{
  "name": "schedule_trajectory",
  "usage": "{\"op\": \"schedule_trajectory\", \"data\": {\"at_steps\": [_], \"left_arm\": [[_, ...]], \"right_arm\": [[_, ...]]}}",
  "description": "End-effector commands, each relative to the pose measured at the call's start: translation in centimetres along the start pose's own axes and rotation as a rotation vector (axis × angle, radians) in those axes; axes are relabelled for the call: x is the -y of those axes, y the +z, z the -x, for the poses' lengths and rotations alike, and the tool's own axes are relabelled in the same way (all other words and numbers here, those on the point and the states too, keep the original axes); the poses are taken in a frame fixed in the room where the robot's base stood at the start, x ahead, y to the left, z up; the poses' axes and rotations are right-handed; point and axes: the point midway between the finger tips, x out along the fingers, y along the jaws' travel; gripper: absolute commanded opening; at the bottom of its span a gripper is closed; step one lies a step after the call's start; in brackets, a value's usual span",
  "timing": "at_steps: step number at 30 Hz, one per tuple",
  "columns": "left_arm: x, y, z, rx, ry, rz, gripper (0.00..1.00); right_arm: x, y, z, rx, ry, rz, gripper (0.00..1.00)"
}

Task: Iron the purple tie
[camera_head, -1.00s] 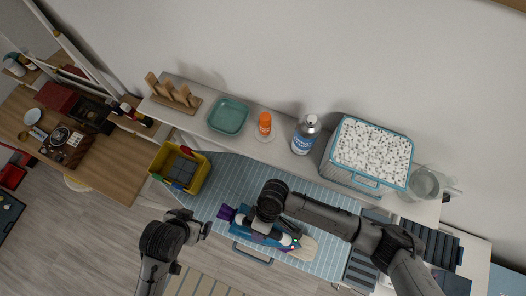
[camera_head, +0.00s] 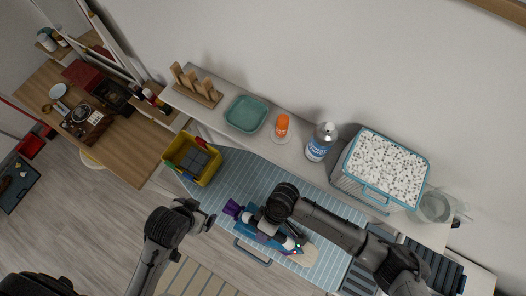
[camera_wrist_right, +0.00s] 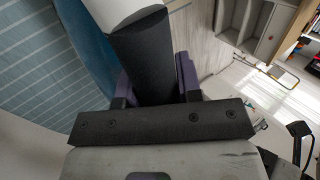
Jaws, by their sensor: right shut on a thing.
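A blue and teal iron (camera_head: 262,226) with a white part lies over the light blue ironing board (camera_head: 215,190). My right gripper (camera_head: 276,214) is over it and shut on its handle. In the right wrist view, a dark handle (camera_wrist_right: 143,52) with a white end sits between the fingers. A purple piece (camera_head: 233,208), probably the tie's end, sticks out at the iron's left; the rest of the tie is not clearly seen. My left gripper (camera_head: 208,218) is left of the board's front edge, apart from the iron; its jaws are too small to judge.
A yellow bin (camera_head: 204,177) stands at the board's left end. On the shelf behind are a wooden rack (camera_head: 200,92), a green tray (camera_head: 246,114), an orange bottle (camera_head: 282,126), a spray can (camera_head: 320,142) and a lidded basket (camera_head: 388,168). A beige piece (camera_head: 304,256) lies at the iron's right.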

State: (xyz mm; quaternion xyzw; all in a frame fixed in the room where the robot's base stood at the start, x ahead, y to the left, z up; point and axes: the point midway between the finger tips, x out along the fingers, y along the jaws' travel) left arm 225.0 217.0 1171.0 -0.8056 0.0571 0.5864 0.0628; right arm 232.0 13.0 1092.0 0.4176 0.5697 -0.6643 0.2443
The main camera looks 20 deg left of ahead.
Motion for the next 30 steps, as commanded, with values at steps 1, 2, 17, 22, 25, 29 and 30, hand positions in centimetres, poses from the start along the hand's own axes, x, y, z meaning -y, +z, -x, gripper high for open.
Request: {"op": "schedule_trajectory", "data": {"at_steps": [1, 2, 17, 22, 25, 29, 30], "left_arm": [[-0.1, -0.1, 0.2, 0.0, 0.002, 0.003, 0.98], [-0.1, -0.1, 0.3, -0.001, 0.003, 0.004, 0.98], [-0.1, -0.4, 1.0, -0.001, 0.003, 0.004, 0.98], [0.1, -0.4, 1.3, 0.0, -0.002, -0.002, 0.98], [0.2, -0.4, 1.4, 0.001, -0.004, -0.005, 0.98], [0.2, -0.5, 1.6, 0.001, -0.005, -0.006, 0.98], [0.2, -0.5, 1.7, 0.001, -0.005, -0.006, 0.98]], "right_arm": [[0.1, 0.1, 0.2, -0.002, -0.001, 0.002, 0.04], [0.1, 0.2, 0.2, -0.002, -0.001, 0.002, 0.04], [0.2, 1.7, 0.2, -0.003, -0.001, 0.002, 0.04], [0.2, 2.3, 0.2, -0.003, -0.002, 0.003, 0.04], [0.2, 2.6, 0.2, -0.002, -0.001, 0.003, 0.04], [0.1, 3.0, 0.2, -0.002, -0.001, 0.002, 0.04], [0.1, 3.1, 0.2, -0.002, -0.001, 0.002, 0.04]]}}
